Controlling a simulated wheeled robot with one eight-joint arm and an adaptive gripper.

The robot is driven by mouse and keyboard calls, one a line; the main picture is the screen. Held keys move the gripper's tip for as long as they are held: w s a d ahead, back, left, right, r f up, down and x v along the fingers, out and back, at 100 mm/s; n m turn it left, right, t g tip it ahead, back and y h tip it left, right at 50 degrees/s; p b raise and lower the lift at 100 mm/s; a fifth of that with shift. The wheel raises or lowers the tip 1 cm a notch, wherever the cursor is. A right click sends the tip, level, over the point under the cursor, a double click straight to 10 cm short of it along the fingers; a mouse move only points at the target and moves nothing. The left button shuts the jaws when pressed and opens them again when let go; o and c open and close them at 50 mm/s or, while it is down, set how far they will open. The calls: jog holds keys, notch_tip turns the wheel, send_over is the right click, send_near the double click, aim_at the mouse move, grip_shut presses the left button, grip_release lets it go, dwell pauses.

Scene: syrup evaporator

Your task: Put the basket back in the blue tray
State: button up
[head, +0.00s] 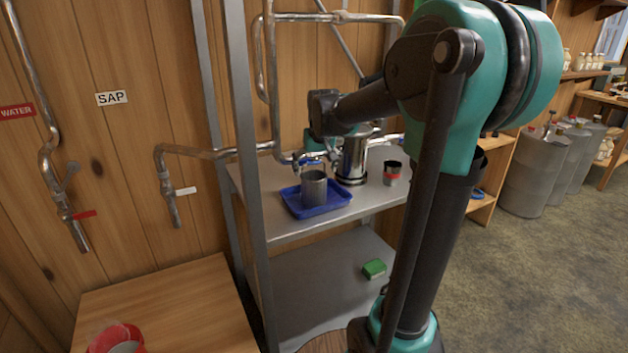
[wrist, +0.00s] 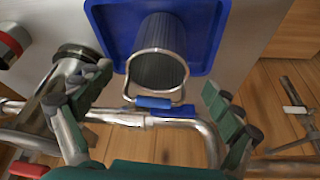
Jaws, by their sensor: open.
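The grey cylindrical basket (head: 314,189) stands upright in the blue tray (head: 337,203) on the metal shelf in the head view. In the wrist view the basket (wrist: 160,58) sits over the blue tray (wrist: 108,14). Its wire handle hangs toward me and ends in a blue grip (wrist: 153,102). My gripper (wrist: 158,95) is open, with one green finger to each side of the basket's handle and neither touching it. In the head view my arm reaches over the shelf and partly hides the gripper.
A shiny metal pot (head: 353,160) stands just right of the tray, with a red-banded can (head: 392,173) beyond it. Metal pipes (wrist: 125,119) run close to my fingers. A green block (head: 374,269) lies on the lower shelf. A shelf post (head: 248,160) stands at left.

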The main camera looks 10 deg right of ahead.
jog(key=shift+v, duration=1.45)
jog(key=s+d+f, duration=0.2)
jog(key=s+f, duration=0.8)
jog(key=s, duration=0.3)
jog(key=s+d+f, duration=0.2)
jog(key=s+f, duration=0.8)
jog(key=s, duration=0.2)
jog(key=shift+s+f+m, duration=0.3)
jog(key=shift+s+f, duration=0.1)
